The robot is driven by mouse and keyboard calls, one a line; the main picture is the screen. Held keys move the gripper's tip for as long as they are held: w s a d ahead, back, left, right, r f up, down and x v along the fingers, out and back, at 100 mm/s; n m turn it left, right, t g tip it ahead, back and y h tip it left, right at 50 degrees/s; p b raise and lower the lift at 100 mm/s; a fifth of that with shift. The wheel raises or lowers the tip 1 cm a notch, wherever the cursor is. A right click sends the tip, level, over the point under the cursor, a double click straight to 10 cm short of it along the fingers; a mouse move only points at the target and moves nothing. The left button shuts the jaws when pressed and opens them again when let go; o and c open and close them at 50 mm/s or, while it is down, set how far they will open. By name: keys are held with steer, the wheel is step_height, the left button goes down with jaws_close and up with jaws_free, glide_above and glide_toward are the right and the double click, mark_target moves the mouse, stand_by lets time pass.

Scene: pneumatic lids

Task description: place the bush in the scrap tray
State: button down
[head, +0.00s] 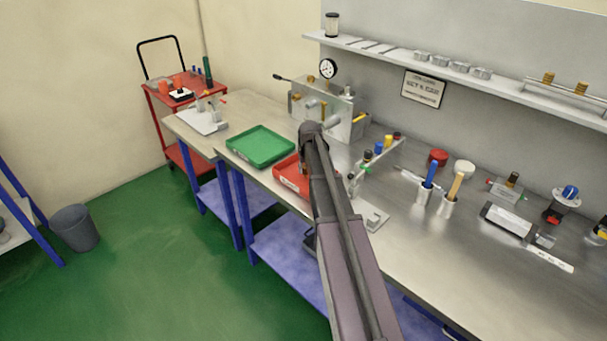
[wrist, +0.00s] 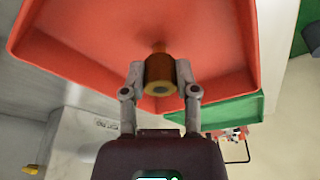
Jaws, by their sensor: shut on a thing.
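My gripper (wrist: 159,76) is shut on the bush (wrist: 160,70), a small brown-gold cylinder with a dark hole in its end face. A finger presses on each side of it. The red tray (wrist: 75,45) lies directly behind the bush in the wrist view, and the bush is in front of its floor. I cannot tell whether the bush touches the floor. In the head view the red tray (head: 286,177) sits near the front edge of the bench, partly covered by my arm. The gripper and bush are mostly hidden there.
A green tray (head: 260,147) stands empty just left of the red one; it also shows in the wrist view (wrist: 235,110). A grey fixture block (head: 349,118) with pegs stands behind. A rack with coloured handles (head: 377,160) is close on the right.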

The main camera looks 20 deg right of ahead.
steer(key=shift+f, duration=0.25)
steer(key=shift+c, duration=1.8)
jaws_free()
steer(key=shift+r, duration=0.2)
steer(key=p+v, duration=1.1)
steer(key=v, duration=0.1)
steer(key=shift+p, duration=0.35)
steer(key=shift+s+a, duration=0.1)
steer(key=s+a+n+g, duration=0.2)
steer(key=s+a, duration=2)
steer(key=shift+s+a+f+g+y, duration=0.25)
steer(key=shift+a+g+y, duration=0.05)
steer(key=shift+a+g, duration=0.1)
